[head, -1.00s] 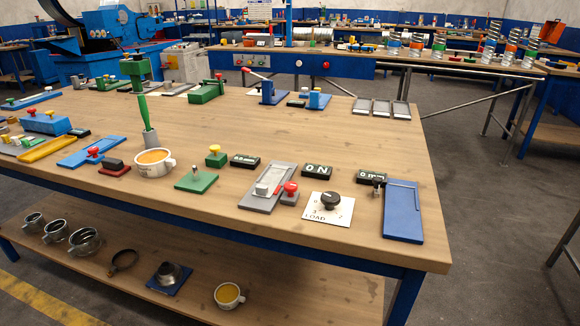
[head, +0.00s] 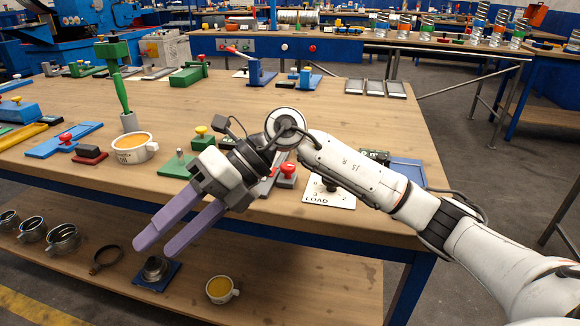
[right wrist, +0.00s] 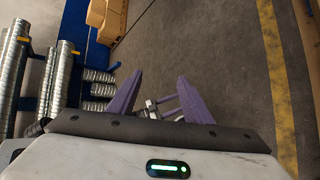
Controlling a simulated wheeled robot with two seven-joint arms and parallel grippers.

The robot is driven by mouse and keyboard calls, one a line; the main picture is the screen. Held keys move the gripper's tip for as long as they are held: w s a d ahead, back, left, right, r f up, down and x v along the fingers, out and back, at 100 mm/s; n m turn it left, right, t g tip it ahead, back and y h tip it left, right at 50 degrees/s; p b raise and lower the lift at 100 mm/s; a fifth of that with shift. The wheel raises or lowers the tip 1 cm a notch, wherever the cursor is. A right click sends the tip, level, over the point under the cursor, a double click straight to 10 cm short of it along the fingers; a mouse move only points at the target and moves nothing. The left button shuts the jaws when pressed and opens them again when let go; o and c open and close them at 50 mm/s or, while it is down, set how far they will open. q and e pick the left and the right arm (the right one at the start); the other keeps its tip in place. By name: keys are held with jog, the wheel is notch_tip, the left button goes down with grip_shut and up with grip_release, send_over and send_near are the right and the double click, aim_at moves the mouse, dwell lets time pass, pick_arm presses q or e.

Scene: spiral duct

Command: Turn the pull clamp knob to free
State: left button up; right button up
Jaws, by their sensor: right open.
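No clamp is labelled, so I cannot tell which fixture is the pull clamp. A white dial plate (head: 318,199) marked LOAD lies near the bench's front edge; my right arm covers most of its black knob. A red knob (head: 288,169) on a grey block is left of it, partly behind the arm. A yellow knob (head: 201,131) stands behind my gripper. My right gripper (head: 157,248) is open and empty, reaching left past the bench's front edge, above the lower shelf. Its purple fingers show apart in the right wrist view (right wrist: 155,95).
A blue board (head: 409,170) lies right of the arm. The bench's middle (head: 260,105) is clear. The lower shelf holds rings and another cup (head: 220,290).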

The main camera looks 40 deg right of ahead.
jog(key=w+d+r+t+h, duration=0.1)
jog(key=w+d+h, duration=0.15)
jog(key=d, duration=0.45)
jog(key=w+d+r+t+h, duration=0.1)
jog(key=w+d+h, duration=0.1)
jog(key=d+h, duration=0.3)
jog(key=m+t+h+b, duration=0.2)
jog(key=m+h, duration=0.2)
jog(key=h, duration=0.1)
send_near(289, 166)
jog(key=x, duration=0.6)
jog(key=shift+w+f+b, duration=0.2)
jog(key=shift+b, duration=0.2)
jog(key=shift+w+f, duration=0.3)
jog(key=shift+f, duration=0.35)
jog(key=c, duration=1.1)
jog(key=shift+o, duration=0.3)
jog(key=shift+d, duration=0.1)
